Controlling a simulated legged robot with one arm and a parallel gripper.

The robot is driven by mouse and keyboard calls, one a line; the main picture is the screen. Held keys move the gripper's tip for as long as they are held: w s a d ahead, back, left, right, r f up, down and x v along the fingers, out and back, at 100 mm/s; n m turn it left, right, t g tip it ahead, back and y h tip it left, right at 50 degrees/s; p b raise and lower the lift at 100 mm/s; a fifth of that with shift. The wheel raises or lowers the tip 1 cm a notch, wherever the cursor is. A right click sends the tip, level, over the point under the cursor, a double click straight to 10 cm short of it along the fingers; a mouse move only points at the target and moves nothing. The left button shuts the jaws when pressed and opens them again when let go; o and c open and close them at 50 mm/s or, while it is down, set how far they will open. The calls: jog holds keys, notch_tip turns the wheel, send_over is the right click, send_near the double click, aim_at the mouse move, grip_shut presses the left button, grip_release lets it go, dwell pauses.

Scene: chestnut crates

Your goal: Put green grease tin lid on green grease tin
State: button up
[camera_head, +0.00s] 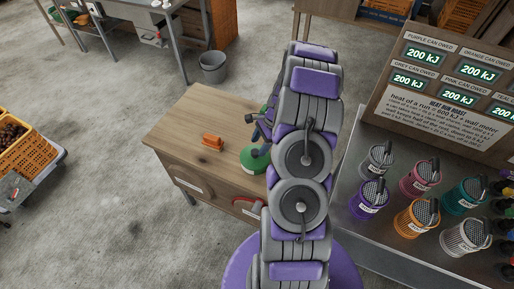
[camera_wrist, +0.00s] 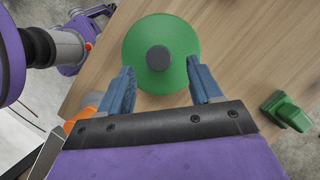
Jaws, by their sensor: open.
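A round green lid-like disc (camera_wrist: 183,36) with a dark grey knob (camera_wrist: 159,58) lies on the wooden table in the wrist view. It also shows in the head view (camera_head: 256,162), partly covered by my arm. My gripper (camera_wrist: 160,68) is open and empty, its blue fingers on either side of the knob in the picture and apart from it. I cannot tell the height gap. A smaller blocky green object (camera_wrist: 288,111) is at the right in the wrist view. I cannot tell whether a green tin is under the disc; no separate tin is clearly visible.
An orange object (camera_head: 212,142) lies on the wooden table (camera_head: 190,118), left of the disc. At right a metal bench holds several coloured mesh cans, including a purple one (camera_head: 369,198), before an information board (camera_head: 445,80). A grey bucket (camera_head: 213,67) stands on the floor behind.

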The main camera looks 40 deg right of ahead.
jog(key=p+v, duration=0.1)
jog(key=v, duration=1.2)
jog(key=shift+r, duration=0.3)
jog(key=s+a+r+n+g, duration=0.15)
jog(key=a+r+n, duration=0.25)
jog(key=a, duration=0.4)
jog(key=s+a+r+n+h+b, duration=0.1)
jog(key=s+a+r+n, duration=0.2)
jog(key=a, duration=0.4)
jog(key=a+r+n+g, duration=0.1)
jog(key=a+r+n, duration=0.3)
jog(key=a, duration=0.4)
jog(key=s+a+n+h, duration=0.1)
jog(key=s+a+n, duration=0.2)
jog(key=s, duration=0.3)
jog(key=s+a+r+n+h+b, duration=0.1)
jog(key=s+a+n, duration=0.3)
jog(key=s, duration=0.3)
jog(key=s+a+r+n+h, duration=0.1)
jog(key=s+a+n, duration=0.2)
jog(key=s, duration=0.4)
jog(key=shift+a+n+g, duration=0.35)
jog(key=shift+n, duration=0.05)
jog(key=shift+r, duration=0.1)
